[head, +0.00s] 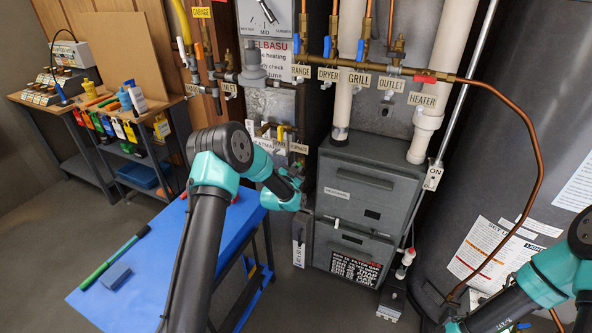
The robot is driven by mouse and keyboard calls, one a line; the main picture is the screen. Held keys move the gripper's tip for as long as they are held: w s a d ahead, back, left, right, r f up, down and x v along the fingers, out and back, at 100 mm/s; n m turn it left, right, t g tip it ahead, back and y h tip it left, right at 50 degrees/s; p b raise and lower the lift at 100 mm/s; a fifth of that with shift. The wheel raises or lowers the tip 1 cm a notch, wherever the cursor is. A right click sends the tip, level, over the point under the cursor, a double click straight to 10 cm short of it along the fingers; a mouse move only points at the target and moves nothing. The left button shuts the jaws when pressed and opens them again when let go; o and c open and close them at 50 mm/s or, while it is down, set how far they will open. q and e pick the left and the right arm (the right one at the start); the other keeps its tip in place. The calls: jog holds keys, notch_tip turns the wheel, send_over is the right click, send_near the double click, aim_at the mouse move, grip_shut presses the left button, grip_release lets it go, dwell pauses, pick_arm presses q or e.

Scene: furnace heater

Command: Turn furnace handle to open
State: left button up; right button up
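A small label (298,148), which seems to read furnace, is on the pipework left of the grey furnace cabinet (345,194). A small yellow handle (281,132) shows beside this label; I cannot tell for certain that it is the furnace handle. My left gripper (297,188) is just below the label, in front of the cabinet's left edge. It is small and dark here, its finger gap is unclear, and the arm hides part of the pipework behind. My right arm comes in at the lower right; its gripper end (456,326) is at the bottom edge and unclear.
A copper pipe above carries blue valve handles (327,46) and a red one (425,78) over the heater label. A blue table (150,262) holds a green marker and a blue block. A large grey tank (480,150) stands right. A tool bench (50,105) is far left.

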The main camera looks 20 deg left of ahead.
pick_arm(q)
grip_shut()
jog(key=shift+a+n, duration=0.15)
jog(key=shift+n, duration=2.55)
jog(key=o, duration=0.6)
grip_release()
jog(key=shift+c, duration=0.2)
jog(key=s, duration=1.7)
jog(key=shift+s+a, duration=0.2)
jog(key=shift+a, duration=0.2)
